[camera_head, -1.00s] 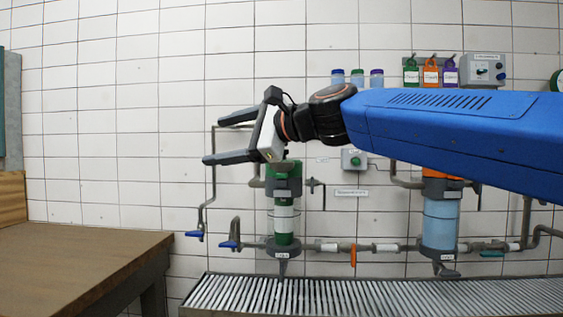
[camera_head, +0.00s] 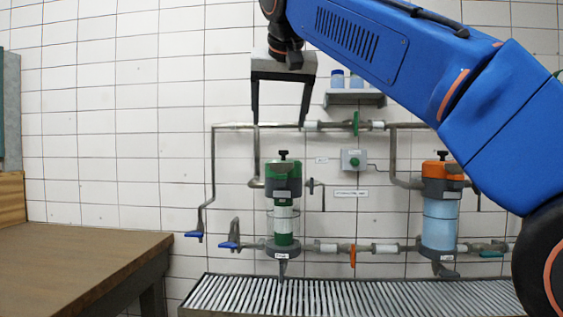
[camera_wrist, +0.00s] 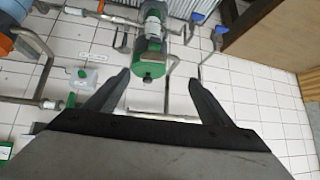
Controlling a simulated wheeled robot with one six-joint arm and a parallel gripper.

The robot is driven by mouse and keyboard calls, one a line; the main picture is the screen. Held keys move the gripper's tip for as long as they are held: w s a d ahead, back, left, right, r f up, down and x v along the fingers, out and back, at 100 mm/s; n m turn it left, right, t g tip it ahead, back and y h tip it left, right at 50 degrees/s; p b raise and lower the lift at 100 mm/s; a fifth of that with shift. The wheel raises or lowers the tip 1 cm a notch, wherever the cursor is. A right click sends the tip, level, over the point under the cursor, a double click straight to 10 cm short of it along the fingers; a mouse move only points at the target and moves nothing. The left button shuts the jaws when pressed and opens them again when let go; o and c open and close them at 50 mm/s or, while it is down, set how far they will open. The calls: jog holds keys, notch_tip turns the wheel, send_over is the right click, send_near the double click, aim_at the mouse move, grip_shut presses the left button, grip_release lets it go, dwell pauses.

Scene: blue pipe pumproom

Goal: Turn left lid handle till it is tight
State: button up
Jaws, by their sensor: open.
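The left canister has a green lid (camera_head: 283,172) with a small black handle (camera_head: 284,154) on top, and it stands upright above the grate. In the wrist view the green lid (camera_wrist: 150,62) shows beyond my fingers, between their tips, with the dark handle (camera_wrist: 147,77) facing me. My gripper (camera_head: 279,124) is open and empty, pointing down above the handle, with a clear gap between them. Its two fingers also show in the wrist view (camera_wrist: 158,78), spread wide.
A right canister with an orange lid (camera_head: 442,171) stands on the same pipe line. A horizontal pipe with a green valve (camera_head: 355,123) runs behind my fingers. A wooden table (camera_head: 75,255) is at the left; a slatted grate (camera_head: 370,296) lies below.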

aim_at(281, 163)
jog(key=shift+h, duration=0.3)
jog(key=x, duration=1.1)
jog(key=w+d+x, duration=0.1)
jog(key=x, duration=0.5)
jog(key=shift+s+r, duration=0.1)
jog(key=shift+r, duration=0.3)
jog(key=c, duration=1)
jog(key=shift+a, duration=0.1)
jog(key=shift+c, duration=0.2)
